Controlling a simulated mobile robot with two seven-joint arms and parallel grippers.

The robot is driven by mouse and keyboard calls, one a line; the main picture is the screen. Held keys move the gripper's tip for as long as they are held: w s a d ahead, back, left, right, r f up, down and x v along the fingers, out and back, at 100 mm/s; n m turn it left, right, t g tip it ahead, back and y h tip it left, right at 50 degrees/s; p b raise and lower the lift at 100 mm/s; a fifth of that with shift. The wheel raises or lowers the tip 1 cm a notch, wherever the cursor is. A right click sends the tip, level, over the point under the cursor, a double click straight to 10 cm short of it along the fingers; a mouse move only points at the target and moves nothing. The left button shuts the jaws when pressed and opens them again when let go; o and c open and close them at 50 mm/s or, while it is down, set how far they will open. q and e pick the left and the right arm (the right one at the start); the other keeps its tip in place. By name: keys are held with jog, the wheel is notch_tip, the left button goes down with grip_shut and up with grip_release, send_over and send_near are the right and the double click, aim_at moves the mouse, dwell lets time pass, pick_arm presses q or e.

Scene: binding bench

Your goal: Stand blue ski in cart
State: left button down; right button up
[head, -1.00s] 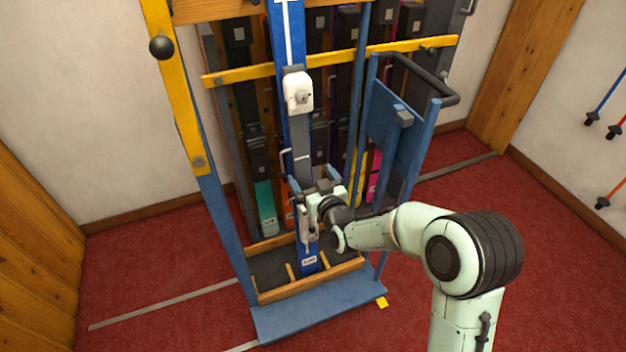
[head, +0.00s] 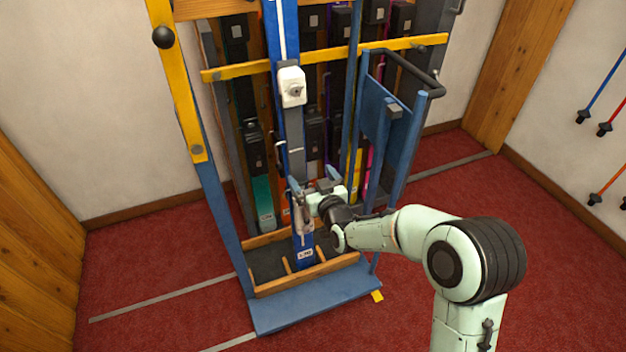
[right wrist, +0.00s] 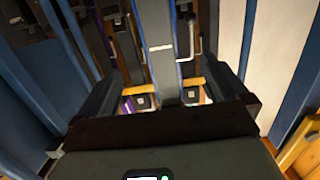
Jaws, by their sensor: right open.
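The blue ski (head: 305,254) stands nearly upright in the blue cart (head: 318,303). Its lower end is between wooden dividers in the cart's bottom tray, and its shaft passes by the yellow crossbar (head: 335,56). A white binding part (head: 291,87) is on the ski. My right gripper (head: 315,182) is open at the ski's lower part. In the right wrist view the ski (right wrist: 162,60) shows between the spread fingers of my right gripper (right wrist: 165,98). Whether a finger touches it is unclear. My left gripper is out of view.
Several other skis stand close behind, including a teal-ended one (head: 263,203). The cart's yellow post (head: 176,80) is at left and its black handle (head: 408,72) at right. Red carpet (head: 150,255) is open on both sides. Poles (head: 605,95) hang on the right wall.

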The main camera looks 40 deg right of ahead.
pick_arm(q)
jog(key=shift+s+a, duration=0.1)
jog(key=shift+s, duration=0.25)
pick_arm(e)
jog(key=shift+s+a, duration=0.1)
jog(key=shift+s, duration=0.2)
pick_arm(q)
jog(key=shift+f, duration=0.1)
pick_arm(e)
jog(key=shift+f+v, duration=0.1)
jog(key=shift+v, duration=0.9)
jog(key=shift+f+v, duration=0.15)
jog(key=shift+v, duration=0.9)
